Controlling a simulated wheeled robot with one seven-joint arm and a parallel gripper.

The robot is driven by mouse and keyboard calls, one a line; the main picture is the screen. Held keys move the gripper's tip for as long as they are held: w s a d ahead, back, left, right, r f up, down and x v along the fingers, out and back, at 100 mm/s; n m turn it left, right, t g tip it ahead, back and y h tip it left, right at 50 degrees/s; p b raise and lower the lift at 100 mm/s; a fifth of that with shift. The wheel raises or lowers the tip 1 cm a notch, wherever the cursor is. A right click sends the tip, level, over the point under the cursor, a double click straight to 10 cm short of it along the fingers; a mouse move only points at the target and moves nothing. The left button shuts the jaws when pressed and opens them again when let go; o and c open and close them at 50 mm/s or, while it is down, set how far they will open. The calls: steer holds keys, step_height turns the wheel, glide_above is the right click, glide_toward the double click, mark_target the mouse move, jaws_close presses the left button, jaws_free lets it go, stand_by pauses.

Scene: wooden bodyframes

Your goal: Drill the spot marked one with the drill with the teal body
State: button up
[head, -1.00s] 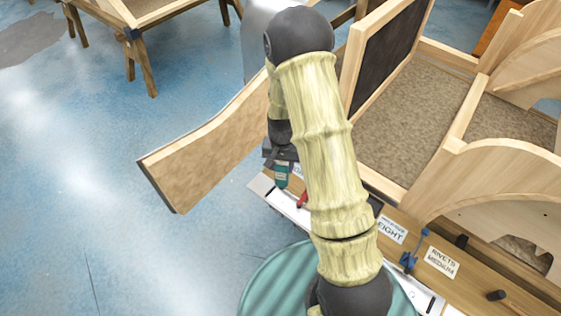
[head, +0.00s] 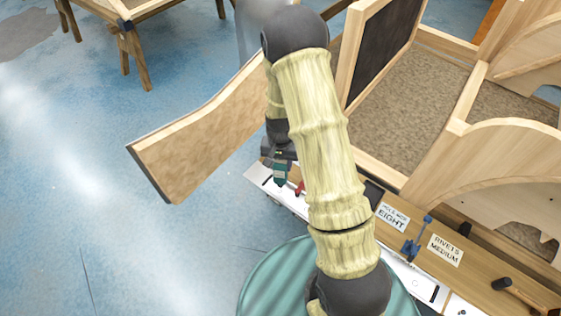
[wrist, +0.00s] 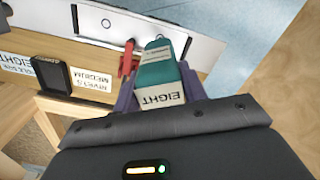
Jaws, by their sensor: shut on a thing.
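The teal-bodied drill (head: 280,174) is at the end of my arm in the head view, over the near edge of the workbench. In the wrist view the teal drill body (wrist: 158,68) sits between my gripper's (wrist: 160,85) purple fingers, with a white label reading EIGHT on its near end. My gripper is shut on it. In the head view my gripper (head: 279,154) is partly hidden behind my arm. The drill's bit is not clear. No spot marked one can be made out in either view.
A wooden frame (head: 405,120) stands behind. A curved board (head: 195,140) sticks out left. Blue floor is clear at left.

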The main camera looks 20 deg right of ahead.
steer(key=shift+f+b, duration=0.6)
steer(key=shift+f, duration=0.9)
stand_by(1.1)
steer(key=shift+s+a, duration=0.1)
steer(key=shift+s, duration=0.1)
steer(key=shift+w, duration=0.2)
steer(key=shift+s, duration=0.15)
stand_by(0.3)
steer(key=shift+f+b, duration=0.55)
stand_by(0.8)
steer(key=shift+r+p, duration=1.4)
steer(key=shift+r, duration=0.45)
